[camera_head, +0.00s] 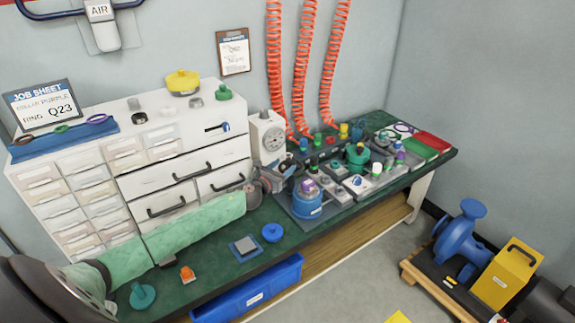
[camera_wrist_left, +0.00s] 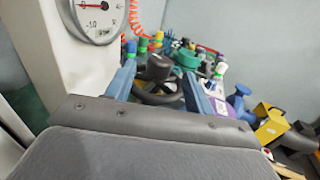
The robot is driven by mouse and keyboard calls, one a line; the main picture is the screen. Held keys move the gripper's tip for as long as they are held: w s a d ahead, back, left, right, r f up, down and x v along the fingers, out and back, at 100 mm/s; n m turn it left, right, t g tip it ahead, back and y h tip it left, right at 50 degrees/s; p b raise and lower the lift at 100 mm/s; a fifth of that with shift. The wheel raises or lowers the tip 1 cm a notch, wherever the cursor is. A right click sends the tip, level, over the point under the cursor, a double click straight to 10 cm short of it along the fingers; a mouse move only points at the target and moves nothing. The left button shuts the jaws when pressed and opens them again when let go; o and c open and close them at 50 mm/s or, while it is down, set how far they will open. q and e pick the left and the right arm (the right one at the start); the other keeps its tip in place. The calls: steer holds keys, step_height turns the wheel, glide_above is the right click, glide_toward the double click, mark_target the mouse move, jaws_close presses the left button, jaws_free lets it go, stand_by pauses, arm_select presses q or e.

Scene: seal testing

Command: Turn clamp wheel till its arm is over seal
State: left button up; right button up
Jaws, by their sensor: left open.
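My left gripper (camera_head: 275,181) reaches in from the left, with its arm in a green sleeve. In the left wrist view its two blue fingers (camera_wrist_left: 160,66) stand apart, open. A dark handwheel with a round hub, apparently the clamp wheel (camera_wrist_left: 158,70), shows between and beyond the fingertips; contact cannot be told. In the head view, the gripper partly hides that area. A blue round fixture (camera_head: 306,202) with a purple top stands just right of the gripper. The clamp arm and the seal cannot be made out clearly. My right gripper is not in view.
A white gauge box (camera_head: 265,136) stands close behind the gripper; its dial (camera_wrist_left: 97,15) is near in the wrist view. White drawers (camera_head: 180,165) stand left. Several fittings crowd the bench to the right.

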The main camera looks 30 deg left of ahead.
arm_select(q)
steer(key=shift+s+a, duration=0.1)
steer(key=shift+s, duration=0.9)
